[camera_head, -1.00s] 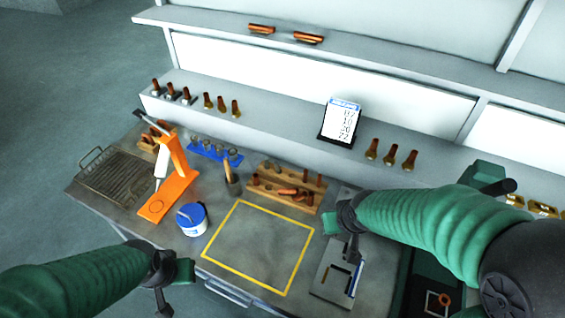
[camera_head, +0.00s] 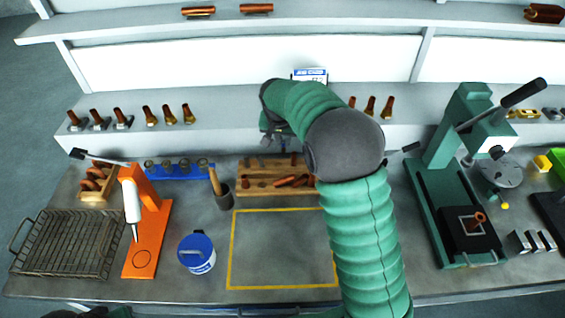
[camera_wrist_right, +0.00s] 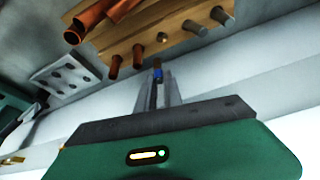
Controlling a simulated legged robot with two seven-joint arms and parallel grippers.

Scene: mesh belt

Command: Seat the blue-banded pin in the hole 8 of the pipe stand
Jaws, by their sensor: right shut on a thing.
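The pipe stand (camera_head: 247,187) is a stepped wooden block at the back middle of the bench, with copper pipes on it. In the right wrist view the stand (camera_wrist_right: 137,45) shows upright copper pieces, grey pegs and a small round spot that may be a hole. My right gripper (camera_wrist_right: 158,84) is shut on the blue-banded pin (camera_wrist_right: 157,72), whose blue band and brownish end show at the fingertips. The pin appears beside the stand's edge, apart from it. In the head view my right arm hides much of this gripper. Only a sliver of my left arm shows at the bottom left.
A yellow-outlined area (camera_head: 232,250) on the bench is mostly clear. A green press (camera_head: 440,205) stands right. A shelf (camera_head: 220,135) runs behind.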

